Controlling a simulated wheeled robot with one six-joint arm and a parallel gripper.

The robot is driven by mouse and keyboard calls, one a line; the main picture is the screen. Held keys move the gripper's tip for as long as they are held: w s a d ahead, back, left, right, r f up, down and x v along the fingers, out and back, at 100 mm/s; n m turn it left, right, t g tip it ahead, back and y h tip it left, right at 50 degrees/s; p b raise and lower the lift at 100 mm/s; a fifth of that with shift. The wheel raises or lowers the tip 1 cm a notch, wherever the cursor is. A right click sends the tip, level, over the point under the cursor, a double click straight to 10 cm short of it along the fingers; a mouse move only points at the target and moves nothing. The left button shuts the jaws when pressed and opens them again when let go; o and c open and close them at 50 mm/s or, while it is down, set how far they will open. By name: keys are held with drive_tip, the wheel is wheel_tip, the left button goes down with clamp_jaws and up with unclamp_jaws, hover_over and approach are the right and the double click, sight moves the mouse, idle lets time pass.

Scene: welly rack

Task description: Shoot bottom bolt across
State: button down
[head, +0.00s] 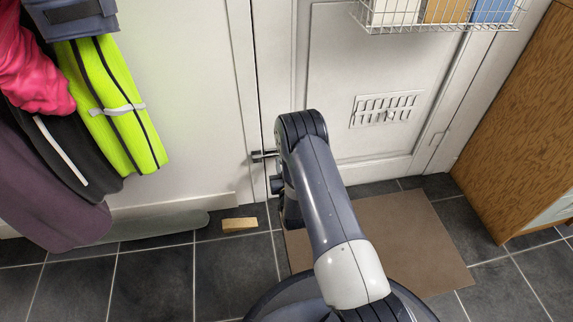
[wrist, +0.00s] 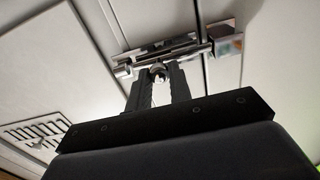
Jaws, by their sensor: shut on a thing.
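The metal bottom bolt (wrist: 180,52) shows in the wrist view on the white door, a bar on a shiny plate. Its small round knob (wrist: 158,73) sits between the tips of my gripper (wrist: 158,77), which is shut on it. The bar runs right, towards the dark gap at the door's edge. The box-shaped keep (wrist: 228,43) is on the frame beyond that gap. I cannot tell how far the bar's end goes into the keep. In the head view, only the bolt's left end (head: 263,155) shows; my arm hides the rest and the fingertips.
The door has a vent (head: 386,109) low down and a wire basket (head: 440,14) above. A brown mat (head: 410,245) lies in front. A wooden wedge (head: 240,225) is on the tiles to the left. Coats hang at left; a wooden cabinet (head: 520,130) stands at right.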

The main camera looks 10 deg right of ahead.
drive_tip(key=shift+a, duration=0.2)
drive_tip(key=c, duration=1.3)
unclamp_jaws()
drive_tip(key=s+p, duration=0.3)
drive_tip(key=s, duration=0.8)
drive_tip(key=shift+w, duration=0.15)
drive_tip(key=w+d+b, duration=0.1)
drive_tip(key=w+b, duration=0.2)
drive_tip(key=w, duration=0.7)
drive_tip(key=shift+w+d, duration=0.15)
drive_tip(key=shift+w, duration=0.2)
